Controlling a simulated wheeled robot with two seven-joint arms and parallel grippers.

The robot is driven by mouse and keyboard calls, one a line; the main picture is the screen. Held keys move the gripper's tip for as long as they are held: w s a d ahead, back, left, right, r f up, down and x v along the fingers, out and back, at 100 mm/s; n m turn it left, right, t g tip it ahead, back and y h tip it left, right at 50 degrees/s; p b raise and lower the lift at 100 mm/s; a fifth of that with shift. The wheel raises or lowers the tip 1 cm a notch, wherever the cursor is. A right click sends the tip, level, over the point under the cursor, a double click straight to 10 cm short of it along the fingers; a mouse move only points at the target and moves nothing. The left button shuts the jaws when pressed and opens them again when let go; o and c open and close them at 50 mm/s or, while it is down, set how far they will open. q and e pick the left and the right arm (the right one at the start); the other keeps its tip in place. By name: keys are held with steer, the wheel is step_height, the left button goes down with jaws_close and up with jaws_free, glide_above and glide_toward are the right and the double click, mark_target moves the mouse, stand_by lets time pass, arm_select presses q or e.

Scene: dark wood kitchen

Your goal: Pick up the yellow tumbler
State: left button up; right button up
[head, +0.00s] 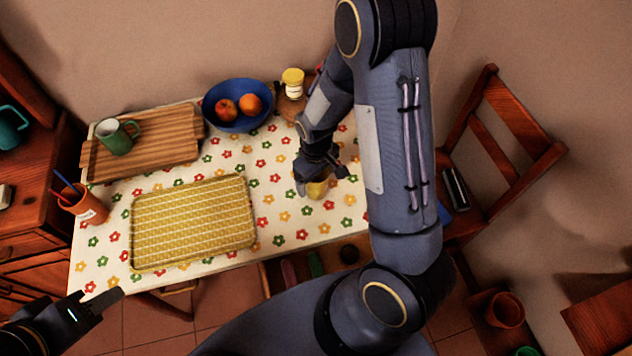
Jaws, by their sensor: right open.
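The yellow tumbler (317,190) is on the flowered tablecloth (283,215), to the right of the woven yellow tray. My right gripper (319,178) is right above and around it, pointing down, with its jaws open. The gripper covers the tumbler's upper part, and I cannot tell whether a finger touches it. My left gripper (105,300) is at the lower left, off the table's near-left corner. Only part of it shows, and its jaw opening cannot be made out.
The woven yellow tray (192,224) is empty. Behind stand a cutting board (160,150) with a green mug (116,136), a blue fruit bowl (232,122) and a yellow-lidded jar (293,83). An orange cup (88,205) is at left. A chair (500,150) stands at right.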

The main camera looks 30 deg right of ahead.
steer(key=c, duration=1)
steer(key=shift+c, duration=0.2)
steer(key=shift+r, duration=0.1)
